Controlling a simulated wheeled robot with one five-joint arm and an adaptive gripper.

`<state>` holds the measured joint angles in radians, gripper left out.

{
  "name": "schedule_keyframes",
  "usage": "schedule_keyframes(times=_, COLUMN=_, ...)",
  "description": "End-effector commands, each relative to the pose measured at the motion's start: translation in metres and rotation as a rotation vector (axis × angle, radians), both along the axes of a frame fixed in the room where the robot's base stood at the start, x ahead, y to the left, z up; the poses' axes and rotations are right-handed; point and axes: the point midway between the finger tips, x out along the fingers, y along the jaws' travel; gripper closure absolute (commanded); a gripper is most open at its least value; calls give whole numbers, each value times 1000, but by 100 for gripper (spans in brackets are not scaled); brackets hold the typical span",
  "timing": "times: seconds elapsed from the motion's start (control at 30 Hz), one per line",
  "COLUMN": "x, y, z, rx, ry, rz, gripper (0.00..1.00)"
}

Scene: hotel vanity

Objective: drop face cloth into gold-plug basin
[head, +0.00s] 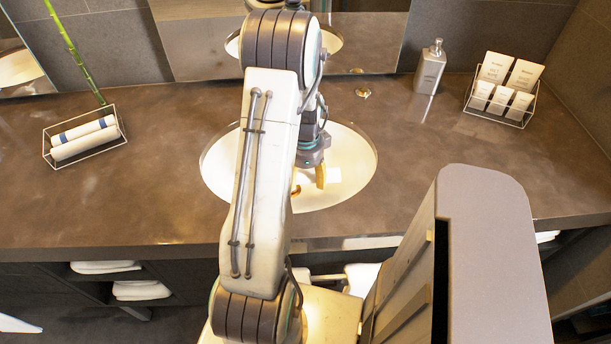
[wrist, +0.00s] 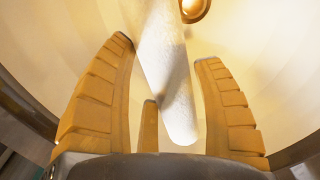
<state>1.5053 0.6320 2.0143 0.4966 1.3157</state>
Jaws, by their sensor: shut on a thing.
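The white face cloth (wrist: 170,60) hangs as a narrow rolled strip between the yellow fingers of my gripper (wrist: 165,75) in the wrist view. My gripper is shut on it. In the head view my gripper (head: 320,177) is inside the outline of the white oval basin (head: 345,150), and a small part of the cloth (head: 334,175) shows to its right. The gold plug (wrist: 195,8) is at the top of the wrist view, beyond the cloth. It also shows in the head view (head: 296,190).
A wire tray (head: 113,141) with rolled white towels stands on the left of the brown counter (head: 160,190). A soap dispenser (head: 429,68) and a wire rack (head: 503,119) of white packets stand at the back right. A mirror (head: 370,45) stands behind the basin.

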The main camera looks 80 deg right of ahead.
Motion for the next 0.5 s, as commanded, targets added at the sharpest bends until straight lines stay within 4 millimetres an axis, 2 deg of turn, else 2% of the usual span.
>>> schedule_keyframes(times=0.27, x=0, y=0, z=0, rx=0, ry=0, rz=0, gripper=66)
schedule_keyframes(times=0.3, x=0, y=0, z=0, rx=0, ry=0, rz=0, gripper=34)
schedule_keyframes(times=0.5, x=0, y=0, z=0, rx=0, ry=0, rz=0, gripper=16)
